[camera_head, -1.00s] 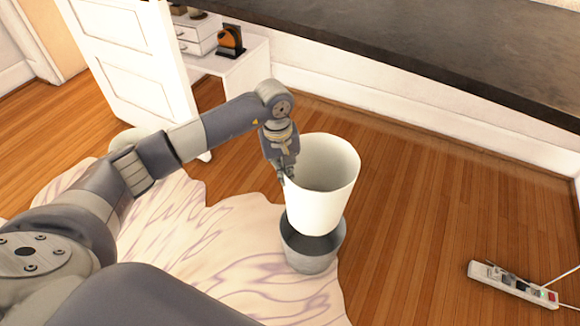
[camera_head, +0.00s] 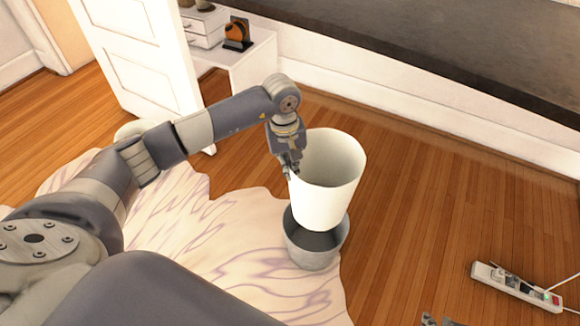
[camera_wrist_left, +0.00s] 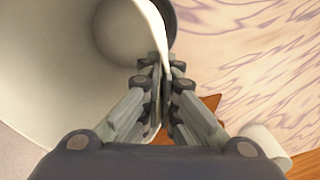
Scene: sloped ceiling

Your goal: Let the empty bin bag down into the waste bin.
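The empty bin bag (camera_head: 330,198) is white and stands open like a wide cup, its mouth facing up and the inside bare. My left gripper (camera_head: 291,172) is shut on the left side of its rim. The wrist view shows the fingers (camera_wrist_left: 162,72) pinching the bag's thin wall (camera_wrist_left: 60,75). The waste bin (camera_head: 312,258) is grey and round, upright on the floor under the bag. The bag's bottom overlaps the bin's mouth and hides its far rim; I cannot tell how large the gap is. A tip of my right gripper (camera_head: 437,320) shows at the bottom edge.
A pale veined rug (camera_head: 215,235) lies left of the bin, with wooden floor (camera_head: 430,200) to the right. A power strip (camera_head: 515,287) lies at the lower right. A white door (camera_head: 140,65), a white desk (camera_head: 245,65) and a dark panel (camera_head: 430,50) stand behind.

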